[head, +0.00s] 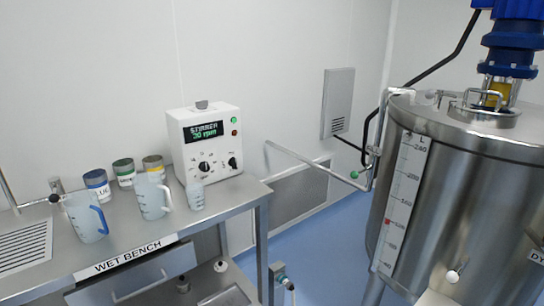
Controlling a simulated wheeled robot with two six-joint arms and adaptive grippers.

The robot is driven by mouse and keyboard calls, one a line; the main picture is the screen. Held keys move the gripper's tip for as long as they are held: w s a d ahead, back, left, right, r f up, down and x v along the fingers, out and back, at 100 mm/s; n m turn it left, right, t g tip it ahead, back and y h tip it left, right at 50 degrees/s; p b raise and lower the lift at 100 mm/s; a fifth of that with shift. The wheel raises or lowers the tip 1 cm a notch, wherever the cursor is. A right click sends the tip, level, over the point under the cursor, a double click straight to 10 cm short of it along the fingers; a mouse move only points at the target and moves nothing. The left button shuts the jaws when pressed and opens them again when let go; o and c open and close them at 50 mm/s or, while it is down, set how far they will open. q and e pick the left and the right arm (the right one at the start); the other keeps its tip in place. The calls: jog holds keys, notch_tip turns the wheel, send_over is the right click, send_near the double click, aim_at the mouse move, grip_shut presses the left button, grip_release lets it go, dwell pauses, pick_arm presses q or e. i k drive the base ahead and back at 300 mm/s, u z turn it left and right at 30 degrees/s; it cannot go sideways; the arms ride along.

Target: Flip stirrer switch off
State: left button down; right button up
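The stirrer control box (188,143), cream-white, stands at the back right of the steel wet bench. Its dark display (203,131) reads "STIRRER" and about "20 rpm" in green. Below the display are two black controls, a left one (204,166) and a right one (232,163); their small labels are too small to read surely, so I cannot tell which position the switch is in. A green round light or button (234,120) sits above a red one (235,133) at the upper right. Neither gripper is in view.
The wet bench (135,260) holds a small beaker (195,195), two larger jugs (152,196) (86,218) and several lidded jars (97,185) left of the box. A large steel tank (480,190) stands at right. Blue floor (335,235) lies between.

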aim_at(232, 162)
jog(key=z, duration=0.5)
jog(key=i, duration=0.95)
jog(key=z, duration=0.25)
